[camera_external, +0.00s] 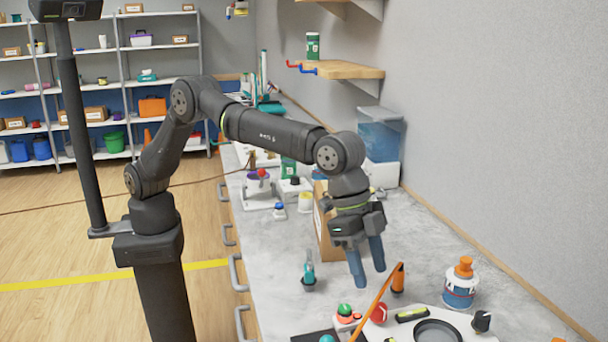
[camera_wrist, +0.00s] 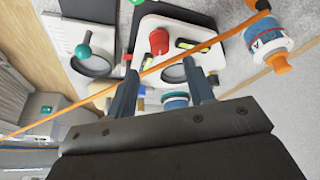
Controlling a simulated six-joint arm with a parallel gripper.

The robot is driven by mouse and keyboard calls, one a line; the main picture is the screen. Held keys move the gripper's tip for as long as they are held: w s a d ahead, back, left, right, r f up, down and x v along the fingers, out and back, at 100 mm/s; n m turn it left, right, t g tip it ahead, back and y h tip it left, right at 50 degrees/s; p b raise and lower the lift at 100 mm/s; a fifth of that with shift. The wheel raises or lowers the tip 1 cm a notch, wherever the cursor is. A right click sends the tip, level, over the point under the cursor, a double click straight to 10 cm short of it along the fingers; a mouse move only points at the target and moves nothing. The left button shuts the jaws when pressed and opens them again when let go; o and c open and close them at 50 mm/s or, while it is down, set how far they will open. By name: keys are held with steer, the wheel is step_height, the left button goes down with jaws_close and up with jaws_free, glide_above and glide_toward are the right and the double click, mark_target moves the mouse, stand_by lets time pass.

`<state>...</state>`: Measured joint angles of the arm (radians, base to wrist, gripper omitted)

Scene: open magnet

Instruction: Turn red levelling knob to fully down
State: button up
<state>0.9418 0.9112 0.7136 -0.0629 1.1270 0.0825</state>
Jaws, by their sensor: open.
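The red levelling knob (camera_external: 379,313) stands on a white plate, near a dark ring and a bubble-level vial (camera_external: 411,314). In the wrist view the red knob (camera_wrist: 158,40) shows beyond the fingertips, with the dark ring (camera_wrist: 172,74) between the fingers. My gripper (camera_external: 369,277) hangs above the bench, fingers pointing down, open and empty. The wrist view shows its two fingers (camera_wrist: 161,76) apart, with the knob clear of both. A thin orange rod crosses the wrist view just in front of the knob.
The orange rod (camera_external: 371,309) slants up to an orange post beside the plate. A white-and-blue bottle with an orange cap (camera_external: 460,290) stands to the right. A green-topped knob (camera_external: 345,310) is left of the red one. A cardboard box (camera_external: 328,225) stands behind my gripper.

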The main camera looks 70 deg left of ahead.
mark_target(380, 305)
steer(key=x, duration=0.7)
steer(key=shift+f, duration=0.15)
steer(key=c, duration=1)
steer(key=shift+w+m, duration=0.1)
steer(key=shift+m, duration=0.2)
steer(key=m+g, duration=0.1)
steer(key=m, duration=0.1)
steer(key=m+g, duration=0.1)
steer(key=m, duration=0.2)
steer(key=shift+w+m+h, duration=0.2)
steer(key=shift+m+h, duration=0.1)
steer(key=m+g, duration=0.1)
steer(key=m, duration=0.1)
steer(key=m+g, duration=0.1)
steer(key=m, duration=0.2)
steer(key=shift+w+d+f+g+y, duration=0.1)
steer(key=shift+g+y, duration=0.2)
steer(key=shift+y, duration=0.1)
steer(key=shift+m, duration=0.7)
